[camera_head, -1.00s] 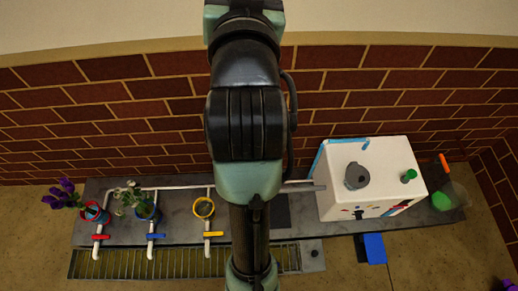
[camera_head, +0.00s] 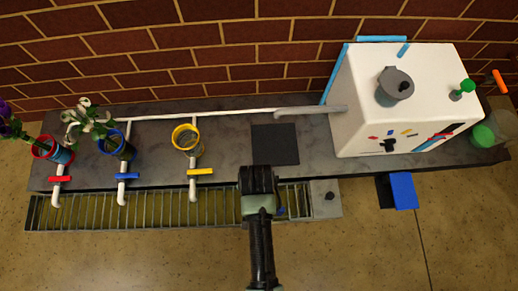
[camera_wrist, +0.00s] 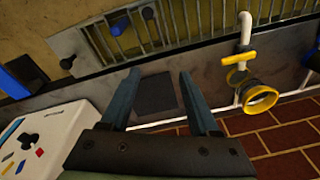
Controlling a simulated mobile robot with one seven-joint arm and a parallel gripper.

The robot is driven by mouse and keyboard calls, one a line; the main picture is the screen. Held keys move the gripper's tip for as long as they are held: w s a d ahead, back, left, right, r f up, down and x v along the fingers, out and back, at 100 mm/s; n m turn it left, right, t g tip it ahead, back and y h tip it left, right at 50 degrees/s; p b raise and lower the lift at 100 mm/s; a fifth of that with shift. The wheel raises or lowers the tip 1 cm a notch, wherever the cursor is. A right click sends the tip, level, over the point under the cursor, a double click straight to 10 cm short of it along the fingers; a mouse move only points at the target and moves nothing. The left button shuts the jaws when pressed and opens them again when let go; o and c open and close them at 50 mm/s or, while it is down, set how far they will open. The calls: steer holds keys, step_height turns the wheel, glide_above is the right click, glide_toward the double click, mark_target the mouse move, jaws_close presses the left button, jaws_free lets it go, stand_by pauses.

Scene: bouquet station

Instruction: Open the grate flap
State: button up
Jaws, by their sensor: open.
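A long slatted grate (camera_head: 150,208) runs along the front of the grey counter. A plain plate (camera_head: 326,198) with a dark knob (camera_head: 330,196) is at its right end. A small blue piece (camera_head: 280,211) shows on the grate beside my arm; it also appears in the wrist view (camera_wrist: 117,28). Which part is the flap is not clear. My gripper (camera_wrist: 158,72) is open and empty, its two fingers apart over the counter near a dark square pad (camera_wrist: 154,93). In the head view my arm covers part of the grate and its fingers cannot be made out.
A white box machine (camera_head: 390,115) stands at the right of the counter, with a blue block (camera_head: 403,190) in front. Red, blue and yellow-rimmed pots (camera_head: 186,140) with valve pipes stand at the left; two hold flowers. The floor in front is clear.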

steer(key=shift+g, duration=0.8)
steer(key=s+f+b, duration=0.1)
steer(key=f+b, duration=0.2)
steer(key=f, duration=0.3)
steer(key=s+f+b, duration=0.2)
steer(key=f+b, duration=0.2)
steer(key=f, duration=0.2)
steer(key=s+f+b, duration=0.1)
steer(key=f+b, duration=0.2)
steer(key=f, duration=0.3)
steer(key=shift+s+d+f+b, duration=0.1)
steer(key=shift+s+d+b, duration=0.15)
steer(key=shift+d+b, duration=0.15)
jaws_close()
